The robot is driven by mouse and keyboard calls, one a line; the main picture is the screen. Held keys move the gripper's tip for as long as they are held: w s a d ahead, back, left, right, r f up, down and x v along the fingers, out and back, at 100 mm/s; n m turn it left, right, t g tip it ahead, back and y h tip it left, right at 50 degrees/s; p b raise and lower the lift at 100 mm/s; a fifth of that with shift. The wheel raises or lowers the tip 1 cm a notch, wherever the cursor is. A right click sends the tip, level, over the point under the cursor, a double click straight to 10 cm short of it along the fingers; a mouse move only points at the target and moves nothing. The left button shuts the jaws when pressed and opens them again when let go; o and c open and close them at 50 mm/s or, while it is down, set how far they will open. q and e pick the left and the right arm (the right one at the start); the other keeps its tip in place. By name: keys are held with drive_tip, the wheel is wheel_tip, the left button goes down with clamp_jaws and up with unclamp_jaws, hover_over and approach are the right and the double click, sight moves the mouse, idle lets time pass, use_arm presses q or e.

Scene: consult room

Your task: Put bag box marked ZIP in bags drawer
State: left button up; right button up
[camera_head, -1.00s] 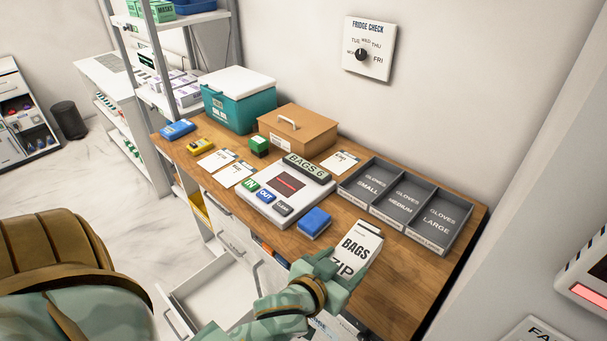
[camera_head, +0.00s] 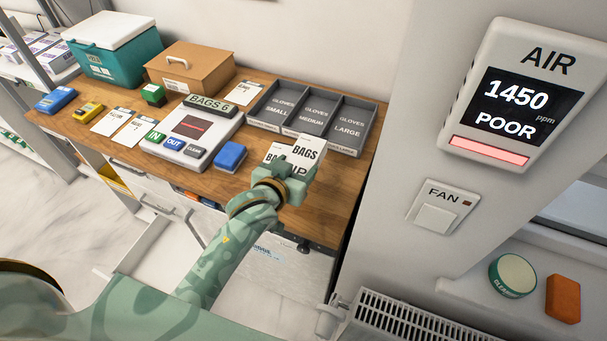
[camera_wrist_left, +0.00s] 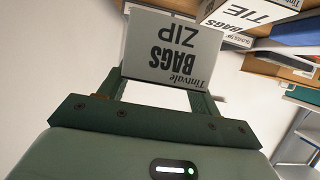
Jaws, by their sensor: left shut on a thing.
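The white bag box marked ZIP (camera_wrist_left: 172,48) is between the two fingers of my left gripper (camera_wrist_left: 160,90) in the left wrist view, its label upside down there. In the head view, my left gripper (camera_head: 290,178) is at the desk's front right edge. It partly covers white BAGS labels (camera_head: 306,152); whether these are one box or two I cannot tell. A second box marked BAGS TIE (camera_wrist_left: 250,14) shows in the left wrist view. An open, pale drawer (camera_head: 158,255) is low left of my arm; no drawer label is readable. My right gripper is out of view.
The wooden desk (camera_head: 345,205) bears a glove tray (camera_head: 262,120), a blue block (camera_head: 230,155), a button panel (camera_head: 160,150), a brown box (camera_head: 190,70) and a teal cooler (camera_head: 120,60). A radiator (camera_head: 400,320) stands at the lower right, below a fan switch (camera_head: 440,212).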

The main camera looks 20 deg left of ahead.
use_arm(q)
drive_tip(key=w+f, duration=0.1)
drive_tip(key=f, duration=0.1)
drive_tip(key=w+f+b, duration=0.1)
drive_tip(key=w, duration=0.1)
drive_tip(key=w+d+f+b, duration=0.1)
drive_tip(key=w+f, duration=0.1)
drive_tip(key=shift+f, duration=0.35)
drive_tip(key=f, duration=0.2)
drive_tip(key=f+b, duration=0.1)
drive_tip(key=shift+w+f+b, duration=0.2)
drive_tip(key=shift+f+b, duration=0.1)
drive_tip(key=shift+f, duration=0.05)
drive_tip(key=shift+r, duration=0.1)
drive_tip(key=o, duration=0.8)
drive_tip(key=shift+f, duration=0.2)
drive_tip(key=shift+c, duration=0.2)
drive_tip(key=shift+o, duration=0.3)
drive_tip(key=shift+r, duration=0.15)
